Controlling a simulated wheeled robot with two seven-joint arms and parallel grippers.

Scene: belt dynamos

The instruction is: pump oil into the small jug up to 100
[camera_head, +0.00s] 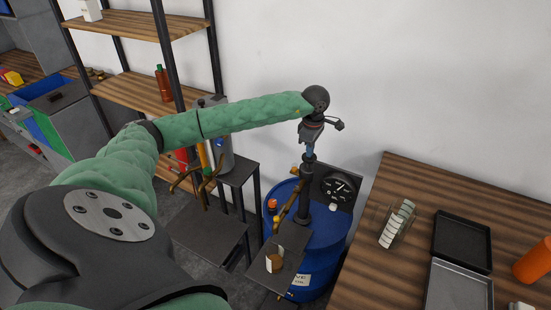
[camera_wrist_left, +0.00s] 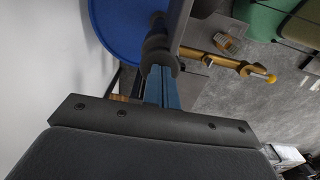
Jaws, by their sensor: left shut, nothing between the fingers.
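The blue oil drum (camera_head: 335,235) stands on the floor in the middle, with a dark pump column (camera_head: 308,195) on its top and a brass spout pipe (camera_head: 287,208). A dark dial (camera_head: 339,187) is mounted behind the column; its reading is too small to tell. A small tan and white vessel, apparently the jug (camera_head: 274,261), sits on a dark stand in front of the drum. My left gripper (camera_head: 309,151) points down at the top of the pump column, shut and empty. Its blue fingers (camera_wrist_left: 160,88) show in the left wrist view, close to the column; contact cannot be told.
A wooden table (camera_head: 375,265) at right holds dark trays (camera_head: 462,242), an orange cylinder (camera_head: 533,262) and a ribbed pale item (camera_head: 398,222). A wooden shelf rack (camera_head: 140,92) stands at back left. A grey canister (camera_head: 222,150) stands on a dark stand left of the drum.

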